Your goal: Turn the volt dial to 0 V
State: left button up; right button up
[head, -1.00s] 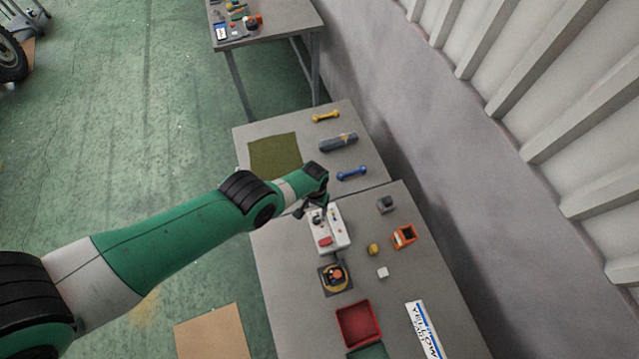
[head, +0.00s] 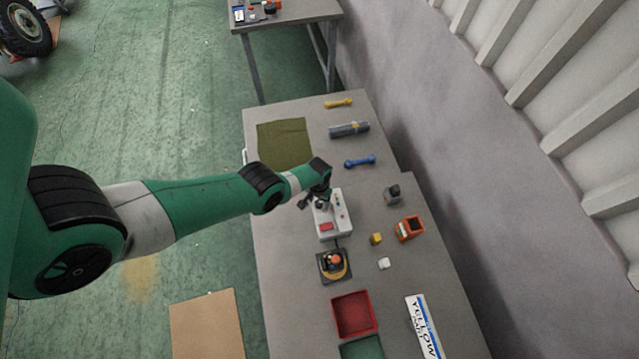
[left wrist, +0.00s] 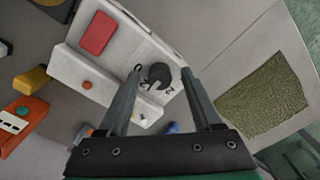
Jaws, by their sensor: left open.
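The volt dial is a dark round knob (left wrist: 157,74) on the face of a white control box (head: 336,224). Printed numerals, among them a 0 and a 2, sit beside the knob in the left wrist view. Its exact pointer setting is too small to tell. My left gripper (head: 315,203) is over the far end of the box. In the left wrist view its open fingers (left wrist: 161,72) stand on either side of the knob; I cannot tell whether they touch it. In the head view the gripper mostly hides the dial. My right gripper is not in view.
The box also has a red block-shaped part (left wrist: 97,33). An olive mat (head: 284,143) lies beyond.

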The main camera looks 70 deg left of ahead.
pick_arm(q)
jog(key=shift+r, duration=0.1)
grip_shut()
jog(key=shift+m, duration=0.3)
jog(key=m, duration=1.1)
jog(key=shift+a, duration=0.1)
dwell(0.4)
jog(key=shift+m, duration=0.3)
